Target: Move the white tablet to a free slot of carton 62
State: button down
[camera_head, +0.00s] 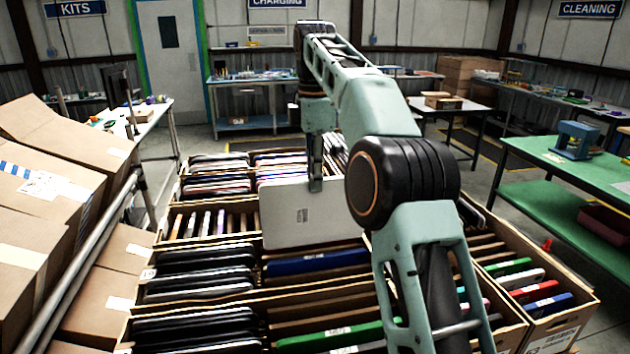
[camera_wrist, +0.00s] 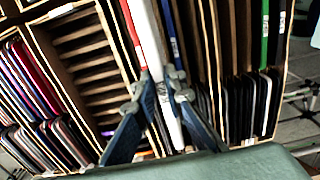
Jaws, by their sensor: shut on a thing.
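My gripper (camera_head: 316,186) is shut on the top edge of the white tablet (camera_head: 302,218) and holds it upright above the cartons, broad face towards the head camera. In the wrist view the tablet (camera_wrist: 147,40) is seen edge-on between the two fingers of my gripper (camera_wrist: 160,84). I cannot tell from the head view how far its lower edge is from the contents below. I cannot read a number 62 on any carton. A carton with several empty-looking slots (camera_wrist: 88,75) lies left of the tablet in the wrist view.
Slotted cartons hold black devices (camera_head: 200,270), a blue one (camera_head: 318,262) and green ones. A carton at the right (camera_head: 540,318) holds green, red and blue devices. Closed boxes (camera_head: 50,165) and a rail stand at the left. A green table (camera_head: 570,180) is at the right.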

jog(key=s+d, duration=0.2)
jog(key=s, duration=0.8)
jog(key=s+d, duration=0.2)
jog(key=s, duration=0.8)
notch_tip(320, 180, down, 18)
jog(key=b, duration=1.4)
jog(key=shift+w, duration=0.25)
jog(key=shift+d+f+b, duration=0.1)
jog(key=shift+f+b, duration=0.15)
jog(key=shift+b, duration=0.1)
dwell(0.8)
dwell(0.3)
jog(key=c, duration=1.9)
grip_release()
